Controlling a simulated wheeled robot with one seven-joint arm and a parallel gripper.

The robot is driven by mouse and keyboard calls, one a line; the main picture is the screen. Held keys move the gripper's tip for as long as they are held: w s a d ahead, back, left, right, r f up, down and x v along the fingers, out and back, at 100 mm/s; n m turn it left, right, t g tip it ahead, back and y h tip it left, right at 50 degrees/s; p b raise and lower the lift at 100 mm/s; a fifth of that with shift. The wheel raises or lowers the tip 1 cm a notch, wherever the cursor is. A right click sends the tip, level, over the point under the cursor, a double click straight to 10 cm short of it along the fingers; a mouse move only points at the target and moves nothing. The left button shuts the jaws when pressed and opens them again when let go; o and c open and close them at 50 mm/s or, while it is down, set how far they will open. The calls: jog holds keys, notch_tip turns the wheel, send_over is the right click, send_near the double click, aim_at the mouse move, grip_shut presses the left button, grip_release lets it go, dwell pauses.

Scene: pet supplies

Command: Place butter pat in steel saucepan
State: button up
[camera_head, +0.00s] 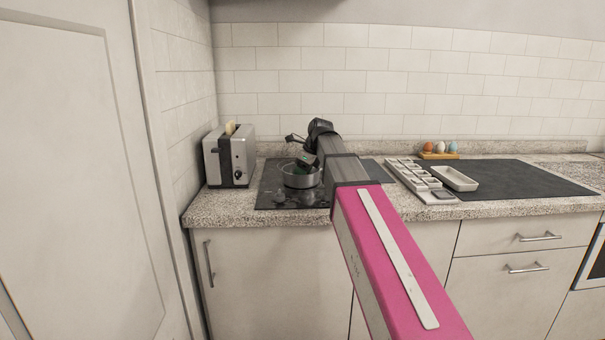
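The steel saucepan (301,179) stands on the black hob, a small round pan at the left of the counter. My gripper (305,164) is at the end of my arm, which reaches in from the lower right. It is over the saucepan and hides part of the pan's rim and inside. Its fingers are small and dark here, so I cannot tell whether they are open or shut. I cannot make out a butter pat anywhere. The pan's inside and the space between the fingers do not show clearly.
A steel toaster (229,156) with bread in it stands left of the hob (270,198). To the right lie a compartment tray (440,198), a white dish (456,179) and a dark mat (530,180). Several eggs sit in a wooden holder (439,156) behind.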

jog(key=shift+f, duration=0.15)
jog(key=o, duration=1)
jog(key=shift+c, duration=0.2)
jog(key=v, duration=1.2)
jog(key=shift+r, duration=0.2)
